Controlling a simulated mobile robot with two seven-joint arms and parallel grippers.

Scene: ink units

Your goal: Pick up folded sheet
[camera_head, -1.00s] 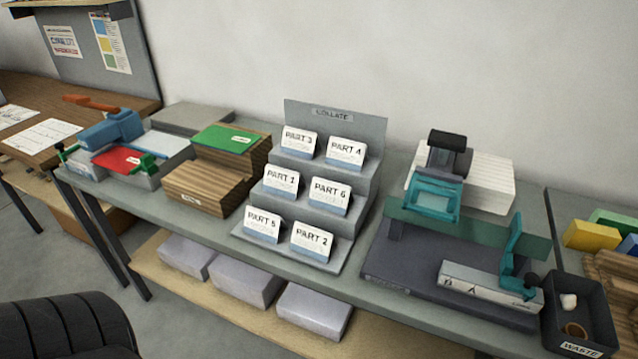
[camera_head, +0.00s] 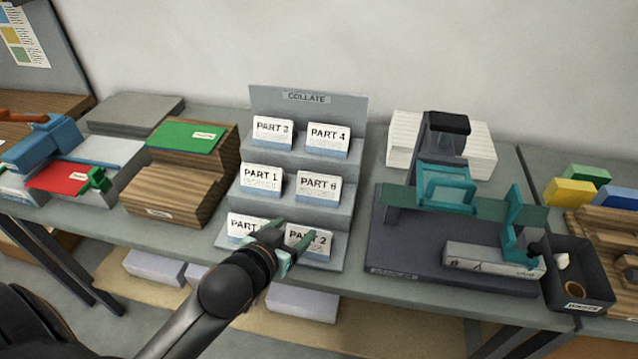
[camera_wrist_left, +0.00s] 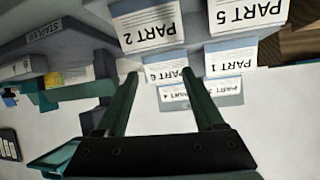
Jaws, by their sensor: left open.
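The folded sheets are white cards with blue lower parts, standing in pairs on the stepped collate rack (camera_head: 340,258). PART 3 (camera_head: 272,132) and PART 4 (camera_head: 327,139) are on the top step. PART 1 (camera_head: 261,180) and PART 6 (camera_head: 318,188) are on the middle step. PART 2 (camera_head: 310,243) and PART 5 (camera_head: 240,226) are on the bottom step, PART 5 partly hidden by my left gripper (camera_head: 291,238). That gripper is open and empty in front of the bottom step. In the wrist view its fingers (camera_wrist_left: 160,75) are apart, with PART 2 (camera_wrist_left: 148,24) beyond them.
Wooden blocks with a green card (camera_head: 187,136) stand to the left. White bundles (camera_head: 300,303) lie on the shelf below.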

